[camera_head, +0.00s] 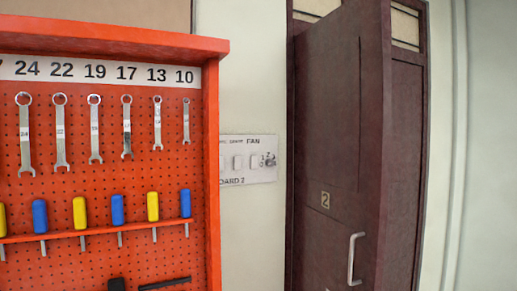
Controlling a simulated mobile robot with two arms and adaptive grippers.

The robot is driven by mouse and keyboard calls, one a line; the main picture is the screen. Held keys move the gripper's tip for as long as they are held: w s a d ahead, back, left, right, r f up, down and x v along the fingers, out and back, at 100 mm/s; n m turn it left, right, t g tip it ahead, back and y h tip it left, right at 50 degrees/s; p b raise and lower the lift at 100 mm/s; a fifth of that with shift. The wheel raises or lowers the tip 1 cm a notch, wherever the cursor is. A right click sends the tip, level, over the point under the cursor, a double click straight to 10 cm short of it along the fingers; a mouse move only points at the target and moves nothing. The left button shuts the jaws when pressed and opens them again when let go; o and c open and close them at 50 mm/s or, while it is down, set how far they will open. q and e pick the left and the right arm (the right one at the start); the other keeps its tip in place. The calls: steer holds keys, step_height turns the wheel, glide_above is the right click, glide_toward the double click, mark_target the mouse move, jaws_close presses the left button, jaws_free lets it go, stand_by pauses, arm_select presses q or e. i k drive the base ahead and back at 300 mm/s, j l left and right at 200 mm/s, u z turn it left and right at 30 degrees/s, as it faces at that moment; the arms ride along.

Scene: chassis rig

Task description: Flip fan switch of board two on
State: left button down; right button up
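Board two (249,160) is a pale switch plate on the wall, in the middle of the head view, between the orange tool rack and the dark door. Its lower label reads "OARD 2", with the left end hidden by the rack. The fan switch (268,160) is at the right end of the plate, under the word "FAN", with small numbers around it. Its setting is too small to tell. Flat switches (238,162) sit to its left. Neither of my grippers shows in this view.
An orange pegboard rack (212,160) with hanging wrenches (60,130) and several screwdrivers (117,210) fills the left and overlaps the plate's left edge. A dark door (345,150) marked 2, with a metal handle (354,258), stands ajar on the right. Bare wall lies below the plate.

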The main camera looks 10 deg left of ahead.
mark_target(254, 158)
steer(key=z, duration=0.5)
steer(key=l+z, duration=0.1)
steer(key=z, duration=0.4)
steer(key=i+z, duration=0.1)
steer(key=z, duration=0.85)
steer(key=i+z, duration=0.1)
steer(key=z, duration=0.9)
steer(key=i+z, duration=0.1)
steer(key=z, duration=0.4)
steer(key=j+z, duration=0.1)
steer(key=z, duration=0.4)
steer(key=i+j+u, duration=0.15)
steer(key=j, duration=0.55)
steer(key=j+u, duration=0.75)
steer(key=u, duration=0.15)
steer(key=j+u, duration=0.45)
steer(key=i+j+u, duration=0.1)
steer(key=j+u, duration=0.2)
steer(key=u, duration=0.15)
steer(key=j+u, duration=0.1)
steer(key=u, duration=0.35)
steer(key=i+u, duration=0.1)
steer(key=u, duration=0.4)
steer(key=j+u, duration=0.1)
steer(key=u, duration=0.35)
steer(key=i+u, duration=0.15)
steer(key=u, duration=0.35)
